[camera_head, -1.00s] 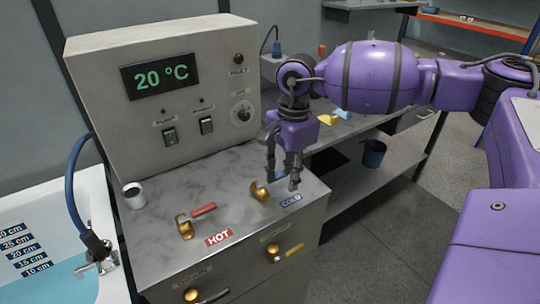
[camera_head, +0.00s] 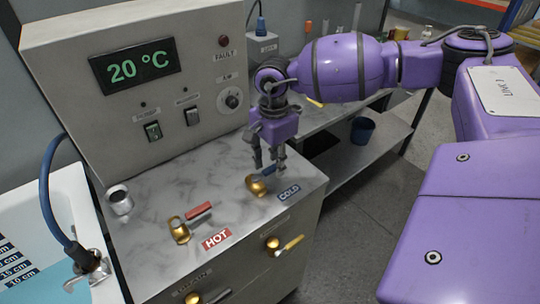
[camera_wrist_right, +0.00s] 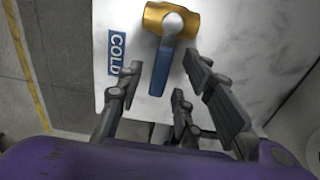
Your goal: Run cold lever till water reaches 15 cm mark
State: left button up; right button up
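The cold lever (camera_head: 257,185) has a brass body and a blue handle, beside the blue COLD label (camera_head: 289,192) on the metal counter. My right gripper (camera_head: 269,168) hangs over its handle, fingers apart. In the right wrist view the blue handle (camera_wrist_right: 161,72) points toward the gap between the open fingers (camera_wrist_right: 160,90); no grip on it shows. The hot lever (camera_head: 180,230) has a red handle beside the HOT label. The bathtub (camera_head: 50,200) at left holds teal water (camera_head: 45,285) near the lower depth marks; its exact level is hard to read. My left gripper is out of view.
The control box (camera_head: 140,85) behind the levers shows 20 °C. A blue hose (camera_head: 47,190) arches to a fitting on the tub rim. More brass levers, including one with a yellow handle (camera_head: 290,244), are on the cabinet front. A blue bucket (camera_head: 362,130) stands on a shelf behind.

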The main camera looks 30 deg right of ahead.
grip_shut()
